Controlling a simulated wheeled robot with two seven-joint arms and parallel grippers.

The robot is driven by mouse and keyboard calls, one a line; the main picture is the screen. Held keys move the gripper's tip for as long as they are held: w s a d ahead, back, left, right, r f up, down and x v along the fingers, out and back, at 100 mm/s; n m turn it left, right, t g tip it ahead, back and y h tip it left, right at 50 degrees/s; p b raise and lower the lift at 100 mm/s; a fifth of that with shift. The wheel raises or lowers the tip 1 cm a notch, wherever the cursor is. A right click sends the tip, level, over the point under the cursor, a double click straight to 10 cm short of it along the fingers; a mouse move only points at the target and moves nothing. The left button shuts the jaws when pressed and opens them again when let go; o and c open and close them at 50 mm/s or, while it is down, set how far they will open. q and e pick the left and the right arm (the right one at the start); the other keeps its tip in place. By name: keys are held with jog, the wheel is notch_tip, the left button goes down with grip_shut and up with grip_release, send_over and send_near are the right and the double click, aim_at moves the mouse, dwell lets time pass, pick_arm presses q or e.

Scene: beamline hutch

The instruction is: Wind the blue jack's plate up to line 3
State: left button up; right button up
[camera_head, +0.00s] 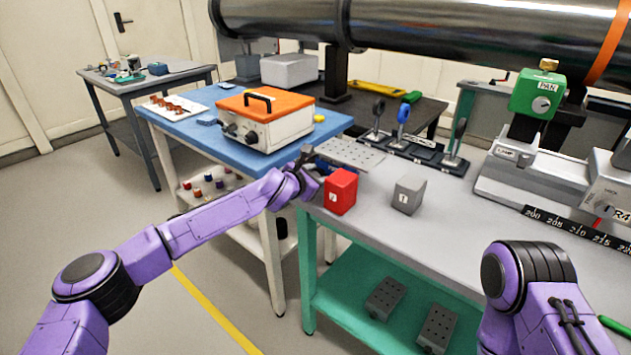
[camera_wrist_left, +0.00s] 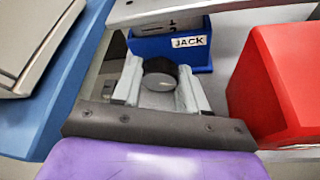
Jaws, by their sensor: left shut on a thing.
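The blue jack (camera_wrist_left: 165,50) is at the top middle of the left wrist view, with a white JACK label on its front. Above the blue part is a grey face with marks, one reading 1; the other lines cannot be read. A pale plate edge (camera_wrist_left: 205,13) crosses above it. In the head view a holed grey plate (camera_head: 345,153) shows just behind my left gripper (camera_head: 304,158), and the jack's body is hidden there. My left gripper (camera_wrist_left: 160,85) is shut on a dark round knob (camera_wrist_left: 160,72) in front of the jack. My right gripper is out of view.
A red block (camera_head: 341,192) stands close right of my left gripper, with a grey block (camera_head: 409,196) farther right. An orange-lidded case (camera_head: 265,118) sits on the blue table (camera_head: 185,127) to the left. The grey bench top (camera_head: 455,222) is clear in front.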

pick_arm(q)
jog(key=o, duration=1.1)
jog(key=shift+c, duration=0.2)
jog(key=b+v, duration=0.1)
jog(key=v, duration=0.9)
jog(key=shift+s, duration=0.3)
jog(key=shift+a, duration=0.1)
